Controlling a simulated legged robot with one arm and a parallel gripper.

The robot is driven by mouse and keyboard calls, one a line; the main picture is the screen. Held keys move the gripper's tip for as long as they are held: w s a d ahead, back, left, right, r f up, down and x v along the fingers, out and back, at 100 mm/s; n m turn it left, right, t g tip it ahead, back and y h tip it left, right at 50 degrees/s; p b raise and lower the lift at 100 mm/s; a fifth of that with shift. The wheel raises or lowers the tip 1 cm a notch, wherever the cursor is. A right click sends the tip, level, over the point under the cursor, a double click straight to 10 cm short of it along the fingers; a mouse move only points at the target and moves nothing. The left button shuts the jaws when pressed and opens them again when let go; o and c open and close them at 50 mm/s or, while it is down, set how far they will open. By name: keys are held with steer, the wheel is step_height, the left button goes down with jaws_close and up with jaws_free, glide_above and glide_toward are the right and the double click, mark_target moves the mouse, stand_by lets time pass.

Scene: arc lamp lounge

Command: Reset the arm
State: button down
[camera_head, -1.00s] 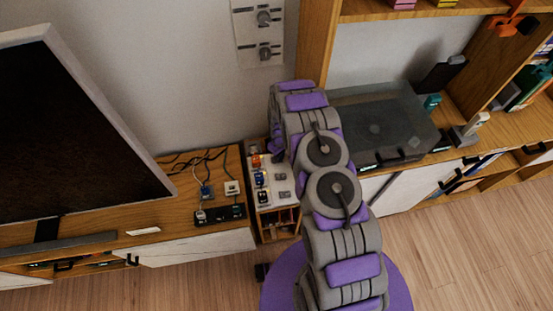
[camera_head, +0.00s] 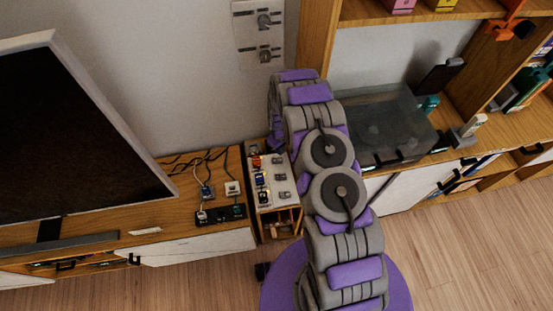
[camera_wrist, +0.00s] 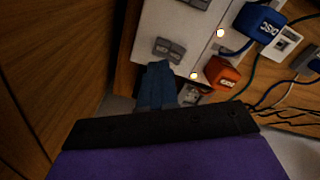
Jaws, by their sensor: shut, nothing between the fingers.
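My gripper (camera_wrist: 157,84) shows in the wrist view as closed blue-grey fingers beyond a black and purple body. It is shut and holds nothing. The fingers overlap the edge of a white panel (camera_wrist: 150,30), close to a grey switch (camera_wrist: 169,49); I cannot tell whether they touch it. An orange plug (camera_wrist: 221,72) and a blue plug (camera_wrist: 259,22) sit to their right. In the head view my arm reaches up past the small panel unit (camera_head: 264,200) and its own links hide the gripper.
A large screen (camera_head: 75,140) stands on the wooden cabinet at left. A turntable with a dark lid (camera_head: 385,125) stands right of my arm. Cables and a power strip (camera_head: 222,214) lie left of the panel unit. A wall switch plate (camera_head: 259,35) hangs above. Wooden floor (camera_head: 470,250) is clear at lower right.

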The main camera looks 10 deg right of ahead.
steer(key=shift+r, duration=0.85)
steer(key=s+r+m, duration=0.1)
steer(key=s+r, duration=0.3)
steer(key=r, duration=0.6)
steer(key=s+r+m, duration=0.1)
steer(key=s+r, duration=0.4)
steer(key=r, duration=0.6)
steer(key=s+r+m, duration=0.1)
steer(key=s+r, duration=0.3)
steer(key=r, duration=0.6)
steer(key=s+r+m, duration=0.1)
steer(key=s+r, duration=0.3)
steer(key=s, duration=0.5)
steer(key=s+r+m+g, duration=0.1)
steer(key=s+r, duration=0.3)
steer(key=s, duration=0.6)
steer(key=s+r+m, duration=0.1)
steer(key=s+r, duration=0.3)
steer(key=s, duration=0.6)
steer(key=shift+r+g, duration=0.4)
steer(key=shift+d, duration=0.1)
